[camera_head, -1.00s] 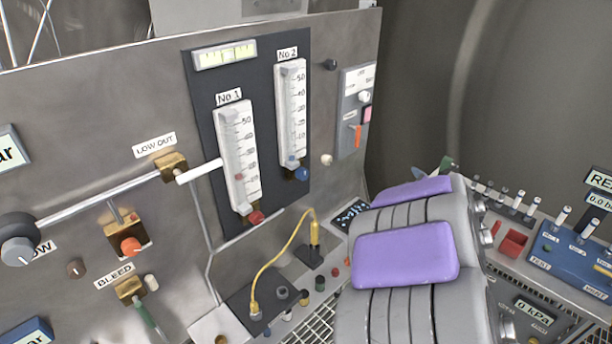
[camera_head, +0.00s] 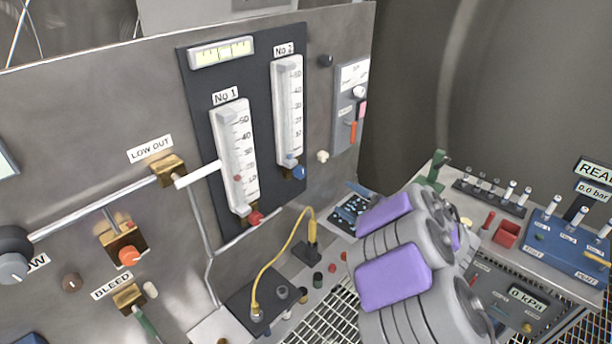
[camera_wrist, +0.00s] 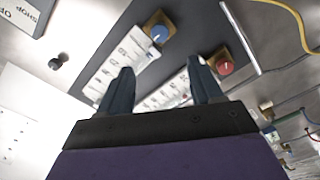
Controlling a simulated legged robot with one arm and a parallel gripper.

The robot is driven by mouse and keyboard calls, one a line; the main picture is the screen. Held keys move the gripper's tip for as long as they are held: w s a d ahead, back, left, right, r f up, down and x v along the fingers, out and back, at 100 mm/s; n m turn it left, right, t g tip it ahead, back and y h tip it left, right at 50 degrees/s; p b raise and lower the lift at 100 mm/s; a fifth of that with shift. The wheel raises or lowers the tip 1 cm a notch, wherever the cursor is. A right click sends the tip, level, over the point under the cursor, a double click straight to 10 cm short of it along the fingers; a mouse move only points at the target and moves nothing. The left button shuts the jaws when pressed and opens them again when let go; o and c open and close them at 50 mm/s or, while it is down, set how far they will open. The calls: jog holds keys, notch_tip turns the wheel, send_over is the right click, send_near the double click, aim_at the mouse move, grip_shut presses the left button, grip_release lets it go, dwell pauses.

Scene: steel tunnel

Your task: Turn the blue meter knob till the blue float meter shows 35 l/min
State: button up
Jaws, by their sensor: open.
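The blue meter knob (camera_head: 299,172) sits at the foot of the No 2 float meter (camera_head: 288,110), on a dark panel. Its blue float (camera_head: 290,157) is near the bottom of the scale, below the 10 mark. In the wrist view the blue knob (camera_wrist: 159,33) is on a brass block, ahead of and between my finger directions. My gripper (camera_wrist: 162,82) is open and empty, with both fingers apart from the knob.
The No 1 meter (camera_head: 235,160) with its red knob (camera_head: 255,218) stands left of No 2; the red knob (camera_wrist: 225,66) also shows in the wrist view. A yellow cable (camera_head: 273,262) loops below. A side box (camera_head: 350,105) with switches is to the right.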

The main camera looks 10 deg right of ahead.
aim_at(303, 174)
jog(key=x, duration=1.5)
jog(key=shift+w+a, duration=0.1)
jog(key=shift+c, duration=0.5)
jog(key=c, duration=1)
jog(key=shift+o, duration=0.2)
